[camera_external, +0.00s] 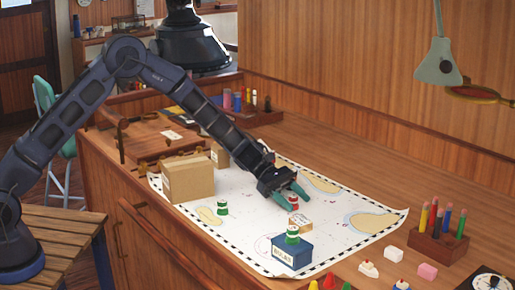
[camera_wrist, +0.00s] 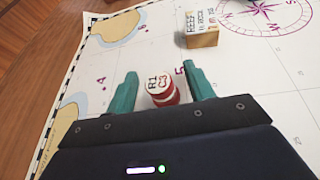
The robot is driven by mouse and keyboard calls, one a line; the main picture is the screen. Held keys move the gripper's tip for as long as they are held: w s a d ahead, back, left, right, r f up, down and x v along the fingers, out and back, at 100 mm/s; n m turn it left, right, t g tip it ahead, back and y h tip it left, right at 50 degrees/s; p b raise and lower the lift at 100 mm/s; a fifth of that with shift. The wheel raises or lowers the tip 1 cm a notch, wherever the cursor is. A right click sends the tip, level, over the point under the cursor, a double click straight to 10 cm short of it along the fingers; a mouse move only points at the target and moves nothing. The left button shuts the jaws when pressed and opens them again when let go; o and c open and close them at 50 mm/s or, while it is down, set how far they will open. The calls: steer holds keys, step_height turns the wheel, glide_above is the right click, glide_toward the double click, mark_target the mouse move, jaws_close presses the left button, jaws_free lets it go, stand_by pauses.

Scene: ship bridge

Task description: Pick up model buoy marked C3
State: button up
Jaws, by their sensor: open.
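A red-and-white buoy (camera_wrist: 161,92) stands on the chart between my gripper's fingers in the wrist view. Its pale top bears dark marks like R1, with red characters below that look like C3. It also shows in the external view (camera_external: 293,202), close to the fingertips. My gripper (camera_wrist: 160,73) is open, with one teal finger on each side of the buoy; I see gaps on both sides. My gripper (camera_external: 291,199) is low over the chart in the external view. A green-and-white buoy (camera_external: 222,208) stands on the chart to the left. Another green buoy (camera_external: 292,233) is on a blue box.
The blue box (camera_external: 291,254) is at the chart's (camera_external: 345,233) front. A lettered wooden block (camera_wrist: 202,38) lies just beyond the red buoy. A cardboard box (camera_external: 188,180) is at left. A pen holder (camera_external: 440,243) and small blocks (camera_external: 393,254) are at right.

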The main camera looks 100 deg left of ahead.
steer(key=shift+c, duration=0.2)
steer(key=c, duration=1)
